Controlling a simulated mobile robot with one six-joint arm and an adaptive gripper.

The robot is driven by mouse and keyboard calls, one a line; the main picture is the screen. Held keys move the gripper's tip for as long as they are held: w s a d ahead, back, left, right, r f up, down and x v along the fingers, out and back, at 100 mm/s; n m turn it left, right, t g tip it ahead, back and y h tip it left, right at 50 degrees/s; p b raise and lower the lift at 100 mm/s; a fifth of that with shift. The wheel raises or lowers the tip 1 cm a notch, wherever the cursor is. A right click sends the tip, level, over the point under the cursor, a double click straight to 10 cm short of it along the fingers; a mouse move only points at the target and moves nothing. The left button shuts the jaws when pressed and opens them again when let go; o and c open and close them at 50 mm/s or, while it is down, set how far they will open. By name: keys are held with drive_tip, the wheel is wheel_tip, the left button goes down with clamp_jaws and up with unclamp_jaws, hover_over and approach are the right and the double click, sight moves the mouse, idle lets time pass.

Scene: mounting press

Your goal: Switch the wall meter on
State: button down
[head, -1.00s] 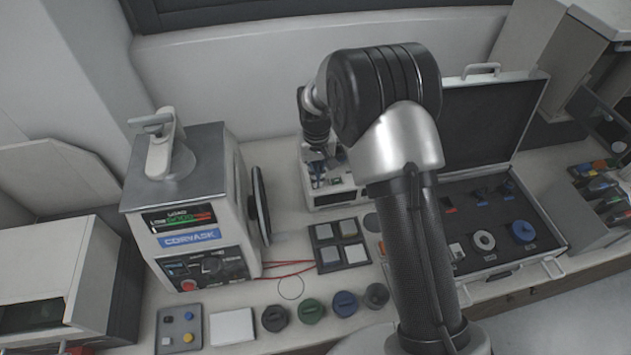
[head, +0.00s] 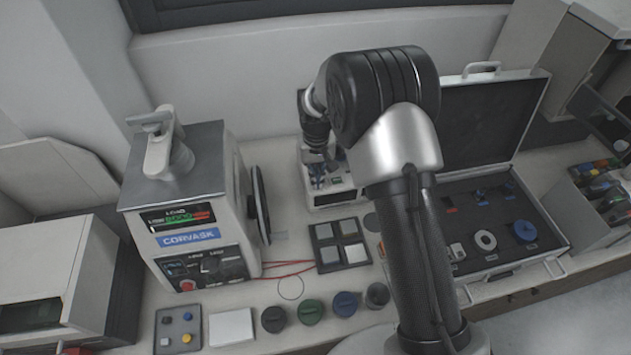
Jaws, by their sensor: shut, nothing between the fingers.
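No meter hanging on the wall can be made out. A small white instrument (head: 331,197) with a dark display stands at the back of the bench, against the wall, and may be the meter; I cannot tell. Its upper part is hidden by my gripper and arm, and no switch on it can be made out. My gripper (head: 319,165) is small in the head view and points down in front of this instrument. It is shut and holds nothing. Whether it touches the instrument cannot be told.
A large CORVASK press (head: 187,240) with a lit load display stands left. Red wires (head: 288,268) lie beside it. A tray of square samples (head: 326,264) and several round dark caps (head: 311,311) lie in front. An open case (head: 500,262) lies right.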

drive_tip(key=shift+s+f+b, duration=0.1)
drive_tip(key=shift+f+b, duration=0.2)
drive_tip(key=shift+f, duration=0.25)
drive_tip(key=shift+r+p, duration=2.2)
drive_tip(key=shift+r, duration=1.35)
drive_tip(key=s+d+r+m+t+b, duration=0.15)
drive_tip(key=s+d+r, duration=0.25)
drive_tip(key=s+r, duration=0.4)
drive_tip(key=s+d+r+t+b, duration=0.1)
drive_tip(key=s+d+r+b, duration=0.3)
drive_tip(key=r, duration=0.6)
drive_tip(key=s+d+t+b, duration=0.1)
drive_tip(key=s+d, duration=0.1)
drive_tip(key=s, duration=0.8)
drive_tip(key=s+d+f+t+b, duration=0.1)
drive_tip(key=s+d, duration=0.2)
drive_tip(key=s, duration=0.7)
drive_tip(key=shift+s+f+m+b, duration=0.15)
drive_tip(key=shift+f+m+b, duration=0.15)
drive_tip(key=shift+m+b, duration=0.1)
